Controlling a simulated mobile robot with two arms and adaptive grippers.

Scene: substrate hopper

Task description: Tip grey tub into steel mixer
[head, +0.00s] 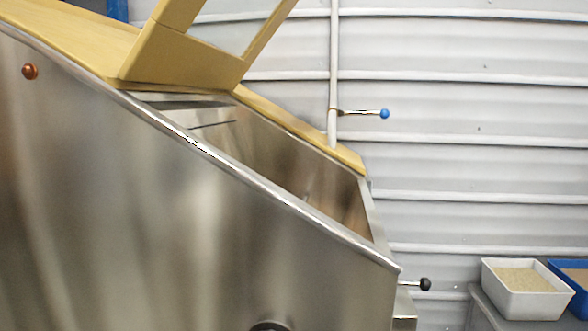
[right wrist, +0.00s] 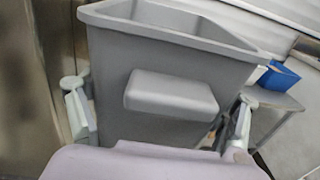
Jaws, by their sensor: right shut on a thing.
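The steel mixer (head: 150,200) fills the left and middle of the head view. Its yellow lid (head: 190,60) is raised, and the slanted opening below shows bare steel inside. The grey tub (right wrist: 115,65) is large in the right wrist view, with a block-like grip on its near wall. My right gripper (right wrist: 158,115) is shut on the grey tub, one finger at each side. The tub looks slightly tilted in that view; its contents are hidden. The tub and both grippers are out of the head view.
A white tub (head: 525,303) of pale grains and a blue tub (head: 575,264) stand on a grey table (head: 488,310) at lower right. A black-knobbed lever (head: 425,284) and a blue-knobbed lever (head: 384,113) stick out by the mixer. A blue container (right wrist: 279,78) shows in the wrist view.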

